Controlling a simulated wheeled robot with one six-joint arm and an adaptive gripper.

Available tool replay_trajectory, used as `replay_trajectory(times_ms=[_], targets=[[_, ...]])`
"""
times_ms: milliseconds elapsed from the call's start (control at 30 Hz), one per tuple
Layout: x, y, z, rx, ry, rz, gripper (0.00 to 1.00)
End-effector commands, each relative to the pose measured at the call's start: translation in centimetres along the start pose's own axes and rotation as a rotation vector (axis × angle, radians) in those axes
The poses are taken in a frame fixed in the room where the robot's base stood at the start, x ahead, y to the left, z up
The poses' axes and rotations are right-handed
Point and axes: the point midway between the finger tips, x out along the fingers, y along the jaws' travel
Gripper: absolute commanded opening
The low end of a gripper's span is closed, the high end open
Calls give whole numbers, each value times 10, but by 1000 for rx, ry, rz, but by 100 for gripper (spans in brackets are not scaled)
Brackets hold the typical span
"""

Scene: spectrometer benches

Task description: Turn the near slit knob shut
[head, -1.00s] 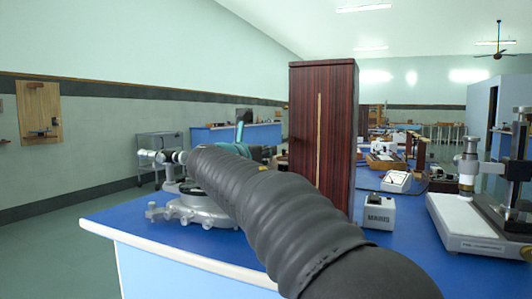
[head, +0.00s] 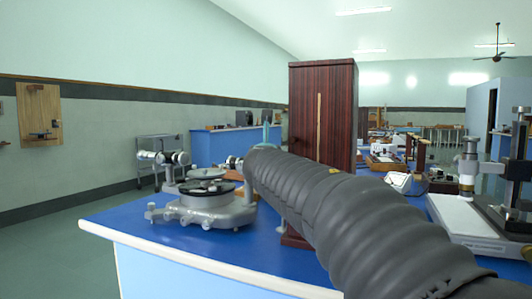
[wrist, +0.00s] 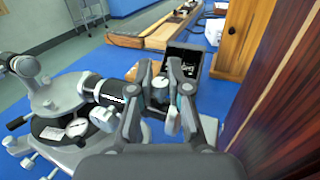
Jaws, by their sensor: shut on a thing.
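The spectrometer stands on the blue bench; its grey base (head: 205,210) and black round table show in the head view. In the wrist view its silver body (wrist: 75,110) is at the left, and a dark tube (wrist: 108,90) runs from it toward my gripper. My gripper (wrist: 160,92) is at the end of this tube. Its two fingers are closed around a small pale knob (wrist: 159,82), which I take for the near slit knob. The fingers cover much of it, so its turn angle cannot be told. In the head view my arm hides the gripper and knob.
A tall dark wooden cabinet (head: 322,110) stands right behind my arm, and its side fills the right of the wrist view. A dark open box (wrist: 184,58) lies beyond the gripper. A stand instrument (head: 478,230) is at the bench's right. The bench's front-left corner is clear.

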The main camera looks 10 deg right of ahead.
Motion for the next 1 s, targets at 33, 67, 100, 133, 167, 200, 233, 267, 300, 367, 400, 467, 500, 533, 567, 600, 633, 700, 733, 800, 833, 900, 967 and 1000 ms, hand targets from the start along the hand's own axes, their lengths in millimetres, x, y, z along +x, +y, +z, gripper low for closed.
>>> replay_trajectory(times_ms=[33,67,100,133,167,200,233,267,300,367,400,467,500,533,567,600,633,700,733,800,833,900,967,1000], targets=[[0,0,2,0,-3,3,0],[0,0,2,0,-3,3,0],[0,0,2,0,-3,4,0],[0,0,2,0,-3,4,0],[0,0,2,0,-3,4,0],[0,0,2,0,-3,3,0],[0,0,2,0,-3,3,0],[0,0,2,0,-3,3,0],[0,0,2,0,-3,3,0],[0,0,3,0,-4,3,22],[0,0,2,0,-3,3,32],[0,0,2,0,-3,3,43],[0,0,2,0,-3,3,43],[0,0,2,0,-2,2,43],[0,0,2,0,-2,2,43],[0,0,2,0,-2,2,43],[0,0,1,0,-2,2,43],[0,0,1,0,-2,2,43],[0,0,1,0,-2,2,43],[-2,0,2,0,-2,2,43],[-4,0,2,0,-2,2,43],[-10,0,2,0,-3,3,43],[-18,0,2,0,-2,3,43],[-24,0,2,0,-3,3,43]])
